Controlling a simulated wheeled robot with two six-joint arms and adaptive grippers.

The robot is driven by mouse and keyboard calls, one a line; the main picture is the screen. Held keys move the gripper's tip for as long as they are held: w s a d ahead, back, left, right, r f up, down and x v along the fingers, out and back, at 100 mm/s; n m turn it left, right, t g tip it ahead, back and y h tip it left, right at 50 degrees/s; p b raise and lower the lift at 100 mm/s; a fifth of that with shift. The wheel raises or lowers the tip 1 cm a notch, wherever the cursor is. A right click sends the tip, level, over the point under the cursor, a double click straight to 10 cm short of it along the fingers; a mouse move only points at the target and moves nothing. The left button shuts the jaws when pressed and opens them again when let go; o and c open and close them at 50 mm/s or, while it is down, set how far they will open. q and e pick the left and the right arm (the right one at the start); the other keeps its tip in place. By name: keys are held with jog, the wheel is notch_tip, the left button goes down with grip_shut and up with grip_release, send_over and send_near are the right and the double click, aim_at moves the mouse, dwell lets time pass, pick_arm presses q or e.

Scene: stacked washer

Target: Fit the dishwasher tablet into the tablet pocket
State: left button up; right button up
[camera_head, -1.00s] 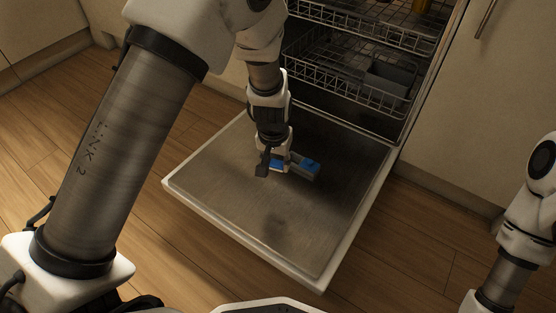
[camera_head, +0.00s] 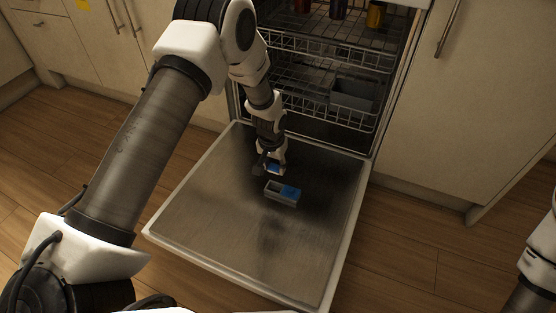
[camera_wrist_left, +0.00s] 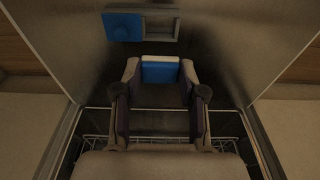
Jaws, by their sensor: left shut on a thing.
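The dishwasher tablet (camera_wrist_left: 160,70), blue with a white edge, is between the fingers of my left gripper (camera_wrist_left: 160,84) in the left wrist view. My left gripper (camera_head: 270,171) is shut on it, and the blue tablet (camera_head: 274,168) shows small in the head view. The tablet pocket (camera_head: 281,198) is a grey tray on the open door, with a blue lid (camera_head: 291,190) at its right end. The gripper is on the machine side of the pocket, with the tablet apart from it. In the wrist view the pocket's open compartment (camera_wrist_left: 160,27) looks empty. My right gripper is out of view.
The dishwasher door (camera_head: 215,225) lies open and flat, mostly bare. Behind it are the lower rack (camera_head: 310,95) with a grey basket (camera_head: 352,94), and an upper rack with several cups (camera_head: 338,10). Cabinets stand on both sides.

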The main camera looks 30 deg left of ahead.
pick_arm(q)
jog(key=shift+r+p, duration=0.2)
jog(key=shift+p, duration=0.35)
jog(key=shift+s+f+b, duration=0.15)
jog(key=shift+f+b, duration=1.65)
jog(key=shift+f, duration=2.25)
jog(key=shift+f+p, duration=0.1)
jog(key=shift+p, duration=0.65)
jog(key=o, duration=1.3)
